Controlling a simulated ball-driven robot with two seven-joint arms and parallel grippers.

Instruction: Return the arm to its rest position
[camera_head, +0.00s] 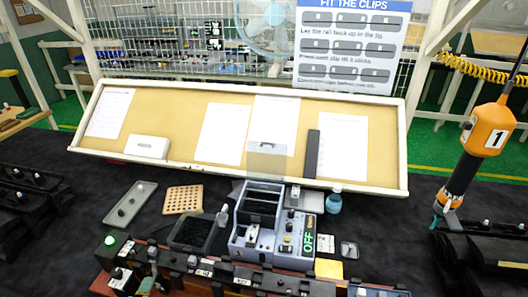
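Neither of my grippers and no clear part of my arms shows in the head view. A long jig (262,280) with dark blocks and small labels runs along the front edge of the work surface. A blue-grey fixture (247,240) with dark slots stands behind it near the middle. A grey unit (293,232) with small knobs and the word OFF stands at its right. A black bin (192,234) with dark contents is at its left.
An orange tool (488,128) marked 1 hangs at the right on a yellow coiled cable. A grey tray (130,204), a perforated tan board (183,199) and a blue bottle (334,202) stand on the black surface. A framed board (185,105) with papers rises behind. Dark racks flank both sides.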

